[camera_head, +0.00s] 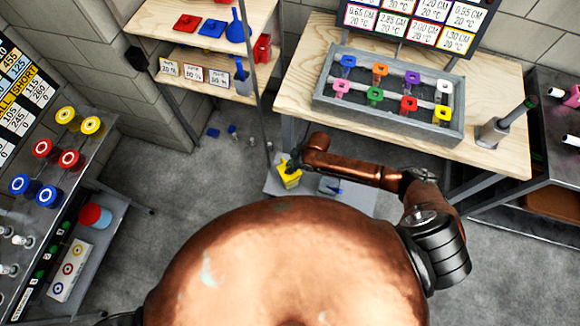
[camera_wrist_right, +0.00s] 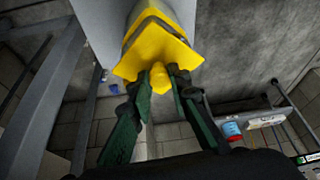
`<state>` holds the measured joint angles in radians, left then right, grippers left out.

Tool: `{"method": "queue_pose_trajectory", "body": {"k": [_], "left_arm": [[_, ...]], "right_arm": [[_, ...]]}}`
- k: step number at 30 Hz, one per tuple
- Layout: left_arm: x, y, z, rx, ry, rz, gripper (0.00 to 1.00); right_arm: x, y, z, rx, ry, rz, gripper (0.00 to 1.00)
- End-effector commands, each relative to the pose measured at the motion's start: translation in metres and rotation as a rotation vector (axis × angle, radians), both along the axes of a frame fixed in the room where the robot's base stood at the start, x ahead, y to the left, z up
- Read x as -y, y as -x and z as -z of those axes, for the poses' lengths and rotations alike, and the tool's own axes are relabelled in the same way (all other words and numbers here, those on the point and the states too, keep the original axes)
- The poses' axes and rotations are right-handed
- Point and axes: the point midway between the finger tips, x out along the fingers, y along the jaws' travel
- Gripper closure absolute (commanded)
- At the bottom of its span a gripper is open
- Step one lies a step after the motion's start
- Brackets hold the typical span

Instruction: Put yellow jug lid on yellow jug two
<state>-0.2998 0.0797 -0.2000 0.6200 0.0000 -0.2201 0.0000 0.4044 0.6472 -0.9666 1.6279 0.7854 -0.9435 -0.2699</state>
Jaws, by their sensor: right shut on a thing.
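My right gripper (camera_head: 292,166) reaches down to a yellow object (camera_head: 289,178) low over a grey surface in the head view. In the right wrist view the gripper (camera_wrist_right: 167,82) is shut on the knob of a yellow square lid (camera_wrist_right: 155,55). Just beyond the lid is a yellow jug body (camera_wrist_right: 168,10) with a dark band between the two. The lid overlaps the jug in this view, and I cannot tell whether they touch. Jug and lid are hard to separate in the head view. My left gripper is not in view.
The grey surface (camera_head: 350,200) also carries a small grey and blue object (camera_head: 333,187). A wooden table (camera_head: 490,145) holds a grey crate (camera_head: 330,104) of coloured square-topped items. A shelf (camera_head: 160,25) with red and blue lids stands at back left. Small blue items lie on the floor.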

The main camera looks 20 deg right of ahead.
Motion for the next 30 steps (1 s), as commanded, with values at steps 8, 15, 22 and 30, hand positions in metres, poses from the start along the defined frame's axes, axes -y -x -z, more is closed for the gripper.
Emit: {"method": "queue_pose_trajectory", "body": {"k": [8,15,22,30], "left_arm": [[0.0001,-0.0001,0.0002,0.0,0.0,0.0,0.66],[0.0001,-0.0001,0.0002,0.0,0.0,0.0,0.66],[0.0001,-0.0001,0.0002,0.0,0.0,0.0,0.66],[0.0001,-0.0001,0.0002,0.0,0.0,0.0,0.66]], "right_arm": [[0.0001,0.0002,0.0004,0.0,0.0,0.0,0.81],[0.0003,0.0,0.0003,0.0,0.0,0.0,0.64],[0.0005,0.0001,0.0004,0.0,0.001,0.0,0.62],[0.0005,0.0001,0.0004,0.0,0.001,0.0,0.45]]}}
